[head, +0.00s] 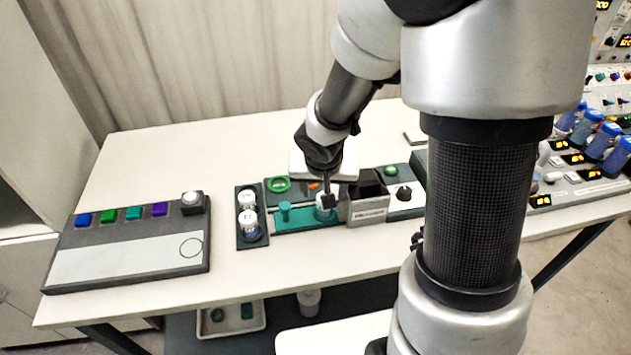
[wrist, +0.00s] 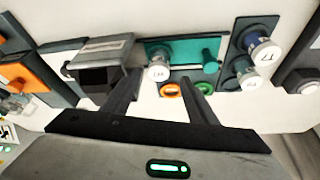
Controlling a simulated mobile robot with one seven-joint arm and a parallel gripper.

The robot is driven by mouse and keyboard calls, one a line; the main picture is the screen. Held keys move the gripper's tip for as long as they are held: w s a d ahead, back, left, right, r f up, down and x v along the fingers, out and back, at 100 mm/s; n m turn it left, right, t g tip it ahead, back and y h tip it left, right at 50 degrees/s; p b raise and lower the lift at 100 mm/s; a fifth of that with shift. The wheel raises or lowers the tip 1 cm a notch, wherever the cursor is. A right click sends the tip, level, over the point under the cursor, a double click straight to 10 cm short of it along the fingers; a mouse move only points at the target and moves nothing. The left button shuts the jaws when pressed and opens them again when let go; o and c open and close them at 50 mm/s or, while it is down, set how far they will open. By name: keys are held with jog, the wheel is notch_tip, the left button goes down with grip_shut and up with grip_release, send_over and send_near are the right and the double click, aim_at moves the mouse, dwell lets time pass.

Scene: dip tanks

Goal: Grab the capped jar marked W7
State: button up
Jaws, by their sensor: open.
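Three white-capped jars show. One jar (head: 324,212) stands at the right end of the teal holder (head: 290,222), and its cap also shows in the wrist view (wrist: 158,70). Its small cap mark may read W7, but I cannot be sure. Two more jars, the rear one (head: 246,198) and the front one (head: 249,219), stand in a dark rack (head: 239,240). In the wrist view they appear at the right (wrist: 268,56) (wrist: 247,77). My gripper (wrist: 161,78) is open and empty. In the head view my gripper (head: 326,198) is over the teal holder's jar, partly hiding it.
A grey open-topped box (head: 367,212) stands close right of the teal holder's jar. A teal peg (head: 285,208) stands to its left. Behind are a green ring (head: 278,184) and an orange ring (wrist: 170,90). A button panel (head: 125,256) lies at left. The front table strip is clear.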

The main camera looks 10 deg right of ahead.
jog(key=x, duration=0.3)
jog(key=shift+b, duration=0.35)
jog(key=b+x, duration=0.1)
jog(key=x, duration=0.3)
jog(key=shift+s+d+f+b, duration=0.1)
jog(key=shift+s+f+b, duration=0.05)
jog(key=shift+f+b, duration=0.15)
jog(key=shift+w+f, duration=0.3)
jog(key=shift+f, duration=0.05)
jog(key=c, duration=1.2)
